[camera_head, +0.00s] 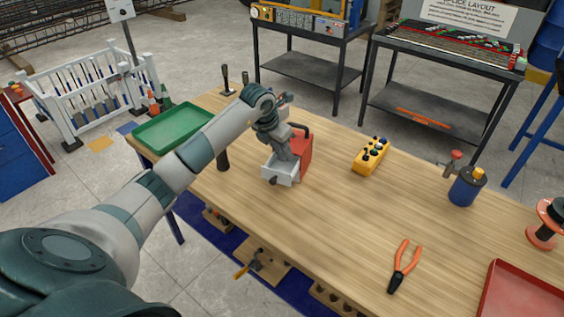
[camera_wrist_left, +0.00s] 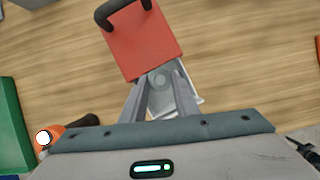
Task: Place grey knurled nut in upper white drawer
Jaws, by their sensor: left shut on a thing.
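A red cabinet (camera_head: 304,150) with a black top handle stands on the wooden table; it also shows in the wrist view (camera_wrist_left: 143,42). A white drawer (camera_head: 279,177) with a dark knob is pulled out of its front; its pale edges show in the wrist view (camera_wrist_left: 193,103). My left gripper (camera_head: 284,160) points down over the open drawer, and its fingers (camera_wrist_left: 160,88) are shut on a grey round thing, seemingly the knurled nut (camera_wrist_left: 160,80). In the head view the nut is hidden by the gripper. Whether it touches the drawer floor I cannot tell. My right gripper is not in view.
A green tray (camera_head: 172,128) lies left of the cabinet, with a black-handled tool (camera_head: 222,158) between them. The table's middle is clear.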

